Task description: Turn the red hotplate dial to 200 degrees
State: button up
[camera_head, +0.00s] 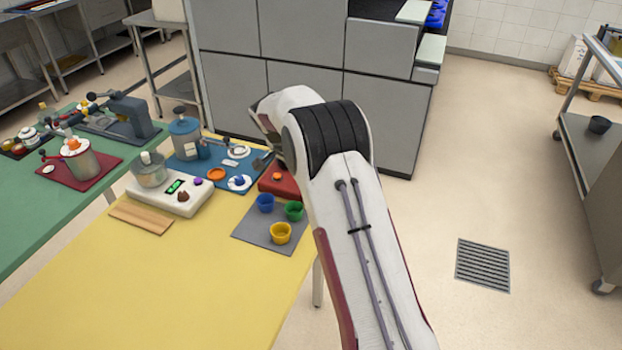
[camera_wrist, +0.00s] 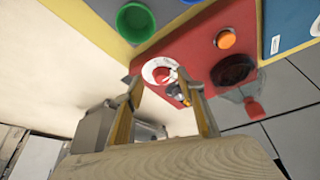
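The red hotplate (camera_head: 281,186) stands at the right end of the yellow table, partly hidden behind my arm. Its orange button (camera_head: 277,176) shows on top. In the wrist view, the red hotplate (camera_wrist: 197,50) has a white dial disc (camera_wrist: 151,68) with a red centre, the orange button and a dark round plate (camera_wrist: 233,70). The dial's scale and setting are too small to read. My gripper (camera_wrist: 162,87) is open, its two tan fingers apart near the dial. Contact cannot be told. A small dark and orange part (camera_wrist: 180,93) shows between the fingers. The head view hides my gripper.
Blue (camera_head: 265,203), green (camera_head: 293,211) and yellow (camera_head: 281,233) cups stand on a grey mat (camera_head: 250,240) near the red hotplate. A clear vessel with a red part (camera_wrist: 252,106) is close to the right finger. The front of the yellow table (camera_head: 150,290) is clear.

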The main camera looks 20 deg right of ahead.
jog(key=s+a, duration=0.1)
jog(key=a, duration=0.2)
jog(key=s+a, duration=0.1)
jog(key=a, duration=0.2)
jog(key=s+a, duration=0.1)
jog(key=a, duration=0.3)
jog(key=shift+s, duration=0.3)
jog(key=shift+d, duration=0.1)
jog(key=s+d+r+n+y, duration=0.2)
jog(key=d+n+y, duration=0.2)
jog(key=d, duration=1.2)
jog(key=shift+w+a+r+n+t+y, duration=0.3)
jog(key=shift+w+r+n+t, duration=0.2)
jog(key=shift+n, duration=1.75)
jog(key=shift+w+a+r+n+t+y, duration=0.25)
jog(key=shift+w+a+r+n+t, duration=0.25)
jog(key=shift+n, duration=1.7)
jog(key=shift+w+a+r+n+t+y, duration=0.15)
jog(key=shift+w+r+n+t+y, duration=0.35)
jog(key=shift+n, duration=1.75)
jog(key=shift+w+f+h, duration=0.15)
jog(key=shift+f+h, duration=0.1)
